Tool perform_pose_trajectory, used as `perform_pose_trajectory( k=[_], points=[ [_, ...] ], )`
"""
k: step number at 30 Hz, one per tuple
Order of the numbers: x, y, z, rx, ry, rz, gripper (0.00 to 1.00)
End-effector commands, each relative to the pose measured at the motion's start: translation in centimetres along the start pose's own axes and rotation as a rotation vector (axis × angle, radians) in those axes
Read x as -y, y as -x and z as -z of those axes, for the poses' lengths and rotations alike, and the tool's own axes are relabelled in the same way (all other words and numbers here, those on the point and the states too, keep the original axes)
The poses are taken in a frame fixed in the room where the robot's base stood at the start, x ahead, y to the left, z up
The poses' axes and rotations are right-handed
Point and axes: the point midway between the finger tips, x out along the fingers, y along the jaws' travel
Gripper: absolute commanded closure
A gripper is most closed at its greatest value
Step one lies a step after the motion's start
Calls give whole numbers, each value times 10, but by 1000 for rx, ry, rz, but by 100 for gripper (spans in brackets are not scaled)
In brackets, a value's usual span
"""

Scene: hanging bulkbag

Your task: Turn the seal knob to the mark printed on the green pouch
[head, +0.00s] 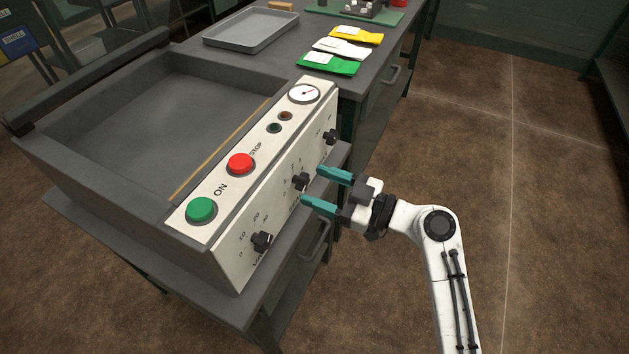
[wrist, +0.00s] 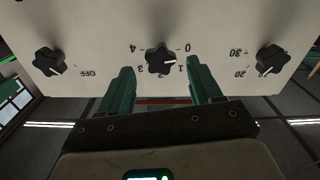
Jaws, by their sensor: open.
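The middle black knob (head: 300,181) on the machine's white front panel has a scale of 0 to 4; its seal lettering is not readable. The green pouch (head: 340,67) lies flat on the bench behind, with a white label whose print is too small to read.
Other knobs sit on either side: one with numbers (head: 261,241) and one with OFF in the wrist view (wrist: 48,61). A green ON button (head: 201,209), red STOP button (head: 240,163) and gauge (head: 304,93) are above. White (head: 341,48) and yellow (head: 356,36) pouches lie behind the green one.

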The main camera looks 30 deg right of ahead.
Motion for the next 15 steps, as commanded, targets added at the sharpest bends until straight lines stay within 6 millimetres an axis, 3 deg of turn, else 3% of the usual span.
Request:
perform_pose_trajectory(
  k=[6,15],
  points=[
    [0,-16,0,0,0,2,36],
    [0,-17,0,1,0,1,37]
  ],
)
